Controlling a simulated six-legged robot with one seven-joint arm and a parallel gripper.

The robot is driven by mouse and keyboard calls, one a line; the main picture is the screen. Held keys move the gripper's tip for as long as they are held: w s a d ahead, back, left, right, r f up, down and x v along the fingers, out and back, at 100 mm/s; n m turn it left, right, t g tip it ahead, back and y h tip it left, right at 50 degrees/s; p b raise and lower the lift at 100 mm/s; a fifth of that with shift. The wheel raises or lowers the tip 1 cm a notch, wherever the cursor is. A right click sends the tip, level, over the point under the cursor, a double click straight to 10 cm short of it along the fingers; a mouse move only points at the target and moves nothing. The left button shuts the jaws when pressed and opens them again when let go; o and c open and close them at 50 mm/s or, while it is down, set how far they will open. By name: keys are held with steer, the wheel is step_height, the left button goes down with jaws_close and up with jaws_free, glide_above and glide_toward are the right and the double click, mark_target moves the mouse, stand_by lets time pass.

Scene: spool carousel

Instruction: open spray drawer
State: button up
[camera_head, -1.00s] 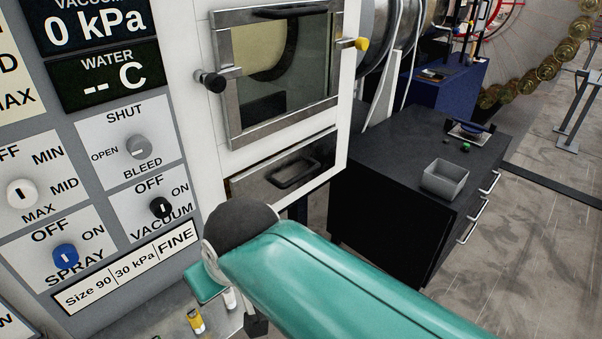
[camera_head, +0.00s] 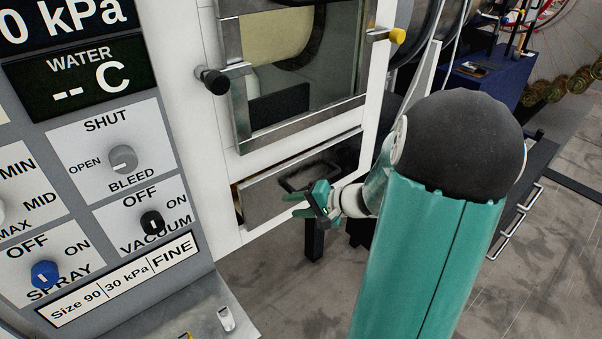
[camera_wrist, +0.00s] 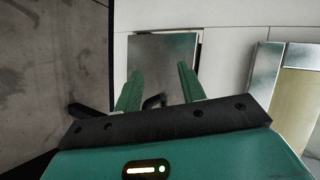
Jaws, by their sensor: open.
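The spray drawer (camera_head: 265,203) has a metal front low on the white cabinet, under the window; a narrow dark gap runs along its edge. Its dark handle (camera_head: 290,184) is partly behind my gripper (camera_head: 298,204) in the head view. My gripper is open and empty, with its fingers pointing at the drawer front. In the wrist view, the drawer front (camera_wrist: 165,55) lies beyond the green fingertips (camera_wrist: 158,72). The handle (camera_wrist: 153,102) shows low between the fingers. I cannot tell whether the fingers touch it.
My arm hides much of the dark cabinet at right.

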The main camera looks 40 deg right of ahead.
steer(key=s+d+f+m+t+h, duration=0.2)
steer(key=d+m+h, duration=0.1)
steer(key=d, duration=0.5)
steer(key=s+d+f+m+t+h, duration=0.2)
steer(key=d+f+m+t+h, duration=0.1)
steer(key=d, duration=0.4)
steer(key=w, duration=0.4)
steer(key=w+f, duration=0.1)
steer(key=w, duration=0.4)
steer(key=w+f, duration=0.1)
steer(key=w, duration=0.4)
steer(key=shift+f, duration=0.2)
jaws_close()
